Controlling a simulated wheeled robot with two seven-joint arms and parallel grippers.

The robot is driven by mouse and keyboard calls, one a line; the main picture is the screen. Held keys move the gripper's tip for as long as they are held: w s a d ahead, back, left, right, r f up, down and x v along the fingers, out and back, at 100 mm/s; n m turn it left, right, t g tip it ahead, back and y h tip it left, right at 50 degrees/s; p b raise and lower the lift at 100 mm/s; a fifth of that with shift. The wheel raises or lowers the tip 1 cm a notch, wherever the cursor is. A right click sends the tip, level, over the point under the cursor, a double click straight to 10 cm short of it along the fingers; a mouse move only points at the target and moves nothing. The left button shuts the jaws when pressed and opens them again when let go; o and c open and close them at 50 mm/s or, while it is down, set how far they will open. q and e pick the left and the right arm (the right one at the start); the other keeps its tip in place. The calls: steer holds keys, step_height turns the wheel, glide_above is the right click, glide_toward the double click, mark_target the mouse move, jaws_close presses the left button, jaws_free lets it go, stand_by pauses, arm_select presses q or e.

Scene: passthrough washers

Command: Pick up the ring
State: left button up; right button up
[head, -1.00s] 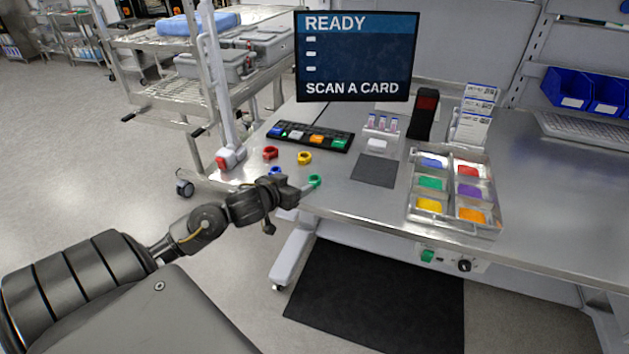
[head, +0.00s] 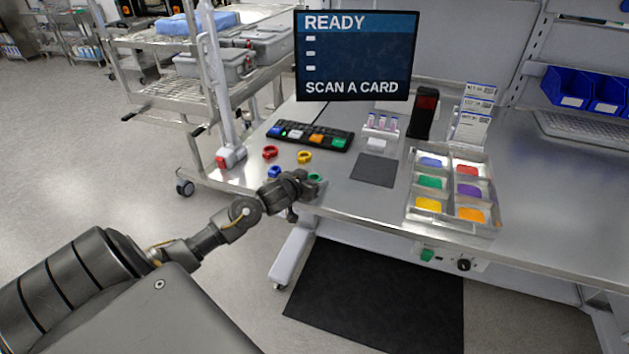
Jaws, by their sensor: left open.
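Several small rings lie on the left part of the steel table. A red ring (head: 270,152) and a yellow ring (head: 304,157) lie farther back, clear of the arm. A blue ring (head: 274,172) sits just behind my left gripper. A green ring (head: 315,178) is at the gripper's far right side, partly hidden by it. My left gripper (head: 308,190) is open, low over the front left of the table, close to the green ring. Its fingers are hard to make out, and I cannot tell whether they touch the ring. My right gripper is out of view.
A black strip (head: 310,136) with coloured blocks lies behind the rings. A dark pad (head: 373,170) and a sectioned metal tray (head: 411,213) with coloured patches are to the right. A screen (head: 356,56) stands behind. The table's front edge runs below the gripper.

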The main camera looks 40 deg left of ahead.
arm_select(q)
steer(key=shift+w, duration=0.1)
steer(key=c, duration=1)
steer(key=shift+c, duration=0.2)
steer(key=shift+r, duration=0.1)
